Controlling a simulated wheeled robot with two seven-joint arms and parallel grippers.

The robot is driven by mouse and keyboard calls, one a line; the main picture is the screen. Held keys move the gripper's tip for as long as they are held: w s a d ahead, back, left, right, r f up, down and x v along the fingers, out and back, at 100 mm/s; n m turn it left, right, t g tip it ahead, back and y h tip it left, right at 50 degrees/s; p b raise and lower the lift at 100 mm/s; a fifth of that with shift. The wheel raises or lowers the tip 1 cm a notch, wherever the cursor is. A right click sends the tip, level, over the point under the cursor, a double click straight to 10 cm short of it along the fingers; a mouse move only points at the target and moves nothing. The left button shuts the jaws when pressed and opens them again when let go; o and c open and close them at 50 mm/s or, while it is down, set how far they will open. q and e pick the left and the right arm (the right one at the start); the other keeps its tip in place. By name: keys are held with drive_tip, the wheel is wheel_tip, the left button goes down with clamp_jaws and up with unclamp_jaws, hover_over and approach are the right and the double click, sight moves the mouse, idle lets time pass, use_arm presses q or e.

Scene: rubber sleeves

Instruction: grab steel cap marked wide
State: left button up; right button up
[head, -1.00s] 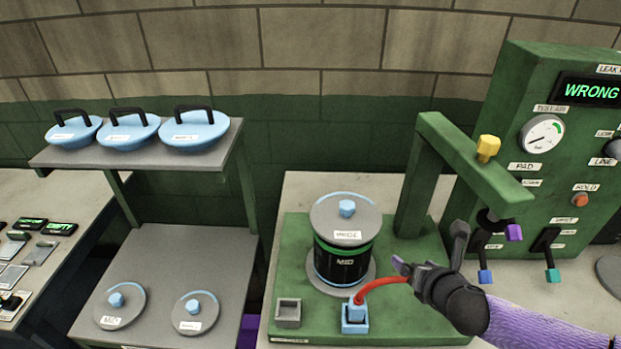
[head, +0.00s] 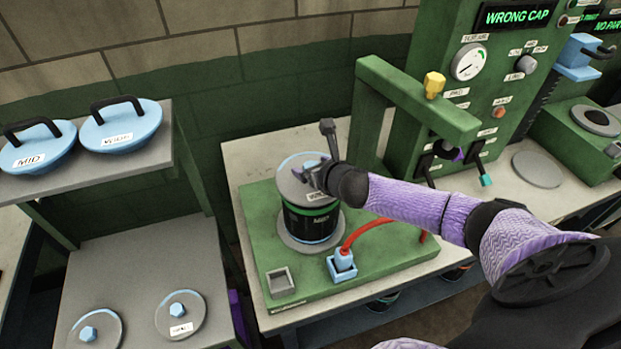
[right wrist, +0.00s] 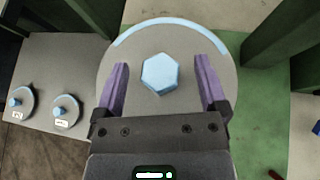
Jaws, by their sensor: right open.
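The round grey steel cap (head: 291,186) with a blue rim arc sits on top of a black sleeve (head: 306,222) marked MID with a green band. The cap's label, which looked like WIDE a second ago, is mostly hidden by my right gripper. My right gripper (head: 319,163) is over the cap, open. In the right wrist view the fingers (right wrist: 160,66) stand either side of the cap's blue hex knob (right wrist: 160,75), with gaps on both sides. The cap (right wrist: 165,30) lies beneath them. My left gripper is not in view.
The sleeve stands on a green base (head: 262,222) with a grey socket and a blue plug with a red hose (head: 343,262). A green arm (head: 420,100) stands close behind at right. A display (head: 517,16) reads WRONG CAP. Other grey caps (head: 181,314) lie on the left shelf.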

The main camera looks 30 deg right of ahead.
clamp_jaws()
idle(0.4)
